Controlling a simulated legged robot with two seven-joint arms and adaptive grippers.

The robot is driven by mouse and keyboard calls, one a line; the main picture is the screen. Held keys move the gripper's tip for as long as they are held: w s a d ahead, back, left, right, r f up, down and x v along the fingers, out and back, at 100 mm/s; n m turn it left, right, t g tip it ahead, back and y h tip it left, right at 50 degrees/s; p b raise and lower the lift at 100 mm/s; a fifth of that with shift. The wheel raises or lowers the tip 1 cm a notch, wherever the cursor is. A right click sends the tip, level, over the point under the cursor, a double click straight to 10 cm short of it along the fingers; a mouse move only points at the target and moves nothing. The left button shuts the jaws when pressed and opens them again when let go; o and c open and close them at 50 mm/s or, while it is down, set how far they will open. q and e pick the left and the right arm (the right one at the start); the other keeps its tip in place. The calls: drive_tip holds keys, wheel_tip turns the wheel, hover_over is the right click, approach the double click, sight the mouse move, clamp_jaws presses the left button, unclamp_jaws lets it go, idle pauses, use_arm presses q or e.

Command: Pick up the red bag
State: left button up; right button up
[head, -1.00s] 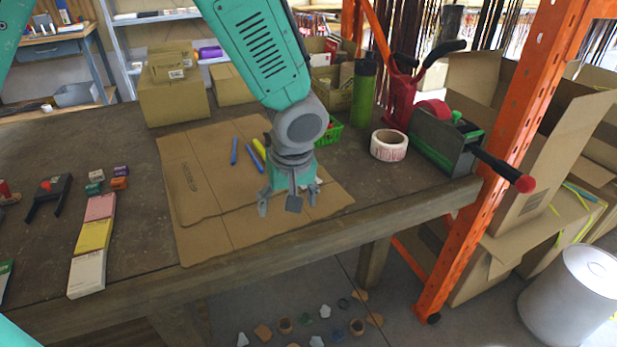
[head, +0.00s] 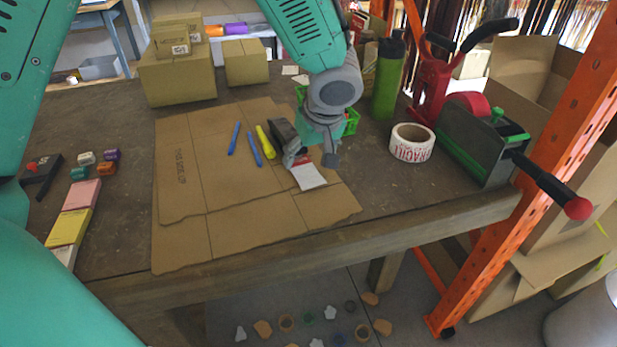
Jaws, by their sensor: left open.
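A small flat packet, red at its top edge and white below (head: 309,177), lies on the cardboard sheet just under my left gripper (head: 311,158). It is the only thing there that could be the red bag; its upper part is hidden by the gripper. The left gripper points down with its fingers apart, over or beside the packet's red end. I cannot tell whether a finger touches it. My right gripper is not in view.
Blue pens (head: 234,138) and a yellow marker (head: 265,142) lie left of the gripper. A green basket (head: 352,122) stands behind it. A tape roll (head: 412,142), tape dispenser (head: 470,145) and green bottle (head: 388,80) stand right. The front cardboard (head: 240,235) is clear.

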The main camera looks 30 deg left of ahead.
sight(307, 171)
use_arm(q)
drive_tip(key=shift+f, duration=0.65)
drive_tip(key=x, duration=0.1)
drive_tip(key=b+x, duration=0.1)
drive_tip(key=x, duration=0.1)
drive_tip(key=shift+d+f, duration=0.15)
drive_tip(key=shift+f, duration=0.5)
drive_tip(key=c, duration=1.4)
drive_tip(key=shift+o, duration=0.2)
drive_tip(key=shift+a+r, duration=0.1)
drive_tip(key=shift+a, duration=0.15)
